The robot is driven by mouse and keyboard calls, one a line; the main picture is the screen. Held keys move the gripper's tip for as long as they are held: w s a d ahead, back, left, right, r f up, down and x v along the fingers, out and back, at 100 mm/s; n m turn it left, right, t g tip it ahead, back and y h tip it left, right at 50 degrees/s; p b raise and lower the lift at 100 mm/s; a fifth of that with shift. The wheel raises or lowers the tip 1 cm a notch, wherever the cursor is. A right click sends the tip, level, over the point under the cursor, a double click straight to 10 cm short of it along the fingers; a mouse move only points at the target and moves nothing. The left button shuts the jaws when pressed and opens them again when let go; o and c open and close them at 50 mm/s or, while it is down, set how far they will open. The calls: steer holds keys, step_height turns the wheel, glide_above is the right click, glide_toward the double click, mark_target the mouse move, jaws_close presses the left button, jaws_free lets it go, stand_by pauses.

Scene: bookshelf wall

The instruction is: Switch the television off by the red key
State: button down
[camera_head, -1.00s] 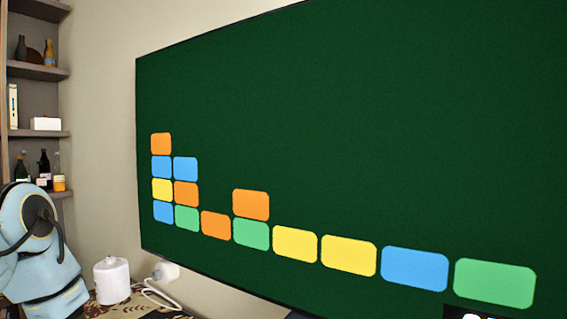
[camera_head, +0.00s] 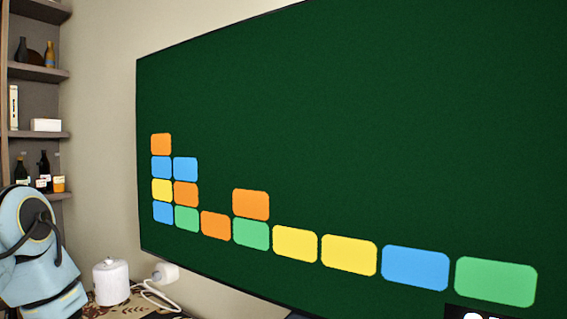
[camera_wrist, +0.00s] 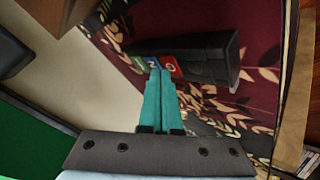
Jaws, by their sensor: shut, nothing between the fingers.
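The television (camera_head: 380,130) is lit, with a dark green picture and a stair of coloured tiles. In the wrist view a black box-shaped thing (camera_wrist: 205,62) lies on a patterned cloth. At its near end is a row of coloured keys. My gripper (camera_wrist: 159,72) is shut and empty. Its teal tips overlap the lower edge of the keys between blue and red. I cannot tell whether they touch.
The patterned dark red cloth (camera_wrist: 262,40) spreads around the keys. In the head view a white canister (camera_head: 111,282) and a white plug with a cable (camera_head: 165,273) stand below the television. Shelves with bottles (camera_head: 40,135) are at the left.

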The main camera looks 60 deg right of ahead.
steer(key=shift+f, duration=0.25)
steer(key=shift+r, duration=0.75)
steer(key=shift+r, duration=0.1)
steer(key=shift+r+p, duration=1.8)
steer(key=shift+r, duration=1.1)
